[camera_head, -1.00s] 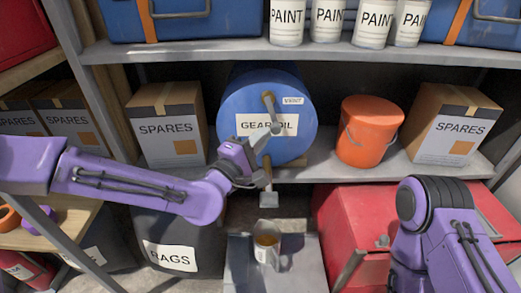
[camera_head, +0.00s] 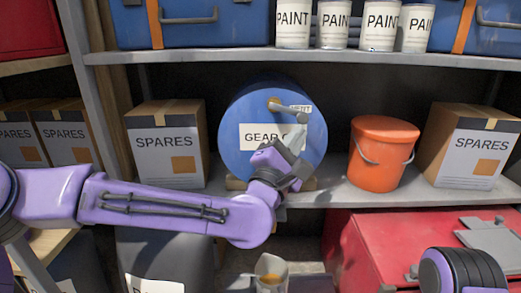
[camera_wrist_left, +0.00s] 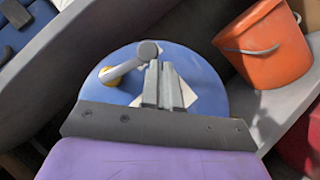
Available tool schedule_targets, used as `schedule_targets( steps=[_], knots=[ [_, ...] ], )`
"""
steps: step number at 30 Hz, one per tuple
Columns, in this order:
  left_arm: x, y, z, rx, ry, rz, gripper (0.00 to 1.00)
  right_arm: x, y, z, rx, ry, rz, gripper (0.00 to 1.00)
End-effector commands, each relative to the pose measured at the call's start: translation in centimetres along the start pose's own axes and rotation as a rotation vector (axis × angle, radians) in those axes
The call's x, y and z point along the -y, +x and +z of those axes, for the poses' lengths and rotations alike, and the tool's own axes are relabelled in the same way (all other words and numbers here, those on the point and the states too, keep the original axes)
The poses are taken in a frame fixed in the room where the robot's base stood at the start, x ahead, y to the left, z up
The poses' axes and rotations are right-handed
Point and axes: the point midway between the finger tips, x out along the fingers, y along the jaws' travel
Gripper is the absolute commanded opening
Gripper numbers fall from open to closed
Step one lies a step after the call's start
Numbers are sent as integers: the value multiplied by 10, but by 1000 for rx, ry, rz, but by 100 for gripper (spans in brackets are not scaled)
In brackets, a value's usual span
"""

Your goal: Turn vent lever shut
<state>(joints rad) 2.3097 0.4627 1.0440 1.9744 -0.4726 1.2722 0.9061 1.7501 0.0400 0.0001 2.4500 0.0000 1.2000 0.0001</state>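The blue gear oil drum (camera_head: 235,120) lies on its side on the shelf, its round face toward me. The vent lever (camera_head: 288,109) is near the top of the face. It runs from a yellow hub to the right and slightly down, partly over the VENT label. My left gripper (camera_head: 298,140) is in front of the drum, just below the lever's end. In the left wrist view, the fingers (camera_wrist_left: 161,65) are together, their tips beside the lever's grey knob (camera_wrist_left: 148,50); nothing shows between them. My right gripper is out of view.
An orange bucket (camera_head: 382,155) and a spares box (camera_head: 470,150) stand right of the drum; another spares box (camera_head: 168,145) stands left. The upper shelf (camera_head: 240,58) runs above.

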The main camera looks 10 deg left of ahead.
Motion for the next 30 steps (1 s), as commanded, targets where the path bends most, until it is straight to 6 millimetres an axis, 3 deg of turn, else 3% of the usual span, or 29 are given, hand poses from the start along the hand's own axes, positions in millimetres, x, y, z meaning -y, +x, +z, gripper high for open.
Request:
schedule_targets(
  steps=[7, 11, 24, 30],
  knots=[
    [1, 1, 2, 1, 1, -1, 0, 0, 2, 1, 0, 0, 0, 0],
    [3, -9, 0, 1, 0, -1, 0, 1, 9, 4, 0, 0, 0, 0],
    [-28, -99, 20, 3, 1, -1, 0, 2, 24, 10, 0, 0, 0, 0],
    [-35, -120, 25, 1, 1, -1, 0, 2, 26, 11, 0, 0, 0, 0]
  ],
)
